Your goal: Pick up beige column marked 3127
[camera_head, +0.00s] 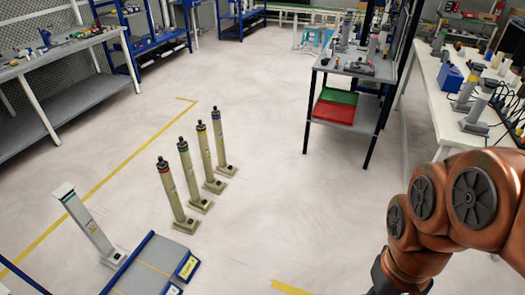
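Several beige columns stand upright in a row on the floor, each on a small square base. The front one has a red band (172,193), then one with a green band (188,175), one with a yellow band (205,158) and one with a blue band (219,143) farthest back. Their labels are too small to read, so I cannot tell which is 3127. My copper-coloured arm comes in at the lower right, well apart from the columns. A dark part at its end is cut off by the bottom edge, and no gripper fingers show.
A paler column (87,222) stands left of a blue-edged platform (150,262) in front of the row. A metal shelf (348,114) with red and green trays stands behind right. Workbenches line the left (60,48) and right (436,92). Floor right of the row is clear.

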